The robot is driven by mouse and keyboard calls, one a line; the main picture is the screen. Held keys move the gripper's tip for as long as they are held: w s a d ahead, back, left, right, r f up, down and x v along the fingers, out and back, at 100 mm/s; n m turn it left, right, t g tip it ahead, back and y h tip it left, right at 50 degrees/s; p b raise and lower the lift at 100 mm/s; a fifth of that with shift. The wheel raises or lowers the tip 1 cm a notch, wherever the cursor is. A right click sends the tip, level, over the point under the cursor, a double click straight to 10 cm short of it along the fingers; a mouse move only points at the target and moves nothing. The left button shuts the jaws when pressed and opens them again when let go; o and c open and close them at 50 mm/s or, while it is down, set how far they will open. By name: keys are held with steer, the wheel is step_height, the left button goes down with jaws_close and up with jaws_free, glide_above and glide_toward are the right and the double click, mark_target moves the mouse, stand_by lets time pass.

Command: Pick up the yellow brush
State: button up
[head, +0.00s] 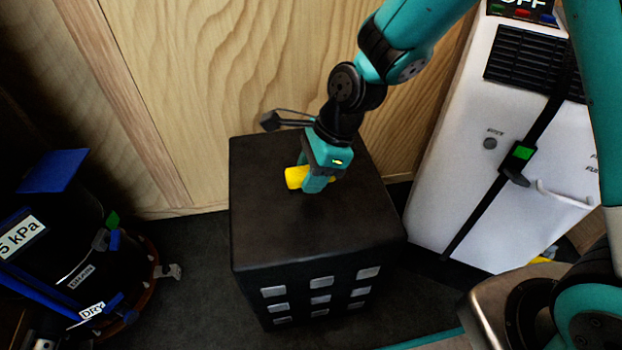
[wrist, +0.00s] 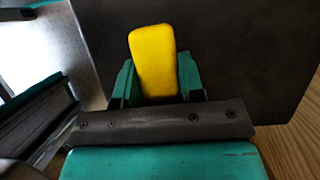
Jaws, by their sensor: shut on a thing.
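The yellow brush (head: 296,177) is at the top of the black box in the head view, partly covered by my gripper. My gripper (head: 312,184) comes down on it from above, with its fingers at either side. In the wrist view the brush (wrist: 154,62) shows as a smooth yellow block between the two teal fingers of my gripper (wrist: 157,85), which are shut on it. The brush's lower end is hidden behind the gripper's dark bar. I cannot tell whether the brush still touches the box top.
The black box (head: 270,225) with pale slots on its front stands against a wooden wall (head: 240,80). A white machine (head: 480,150) with a dark strap stands at the right. Dark equipment with blue parts (head: 75,245) is at the left. The box top around the brush is bare.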

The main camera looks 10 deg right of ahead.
step_height(320, 180, up, 15)
steer(key=p, duration=0.6)
steer(key=shift+r, duration=0.1)
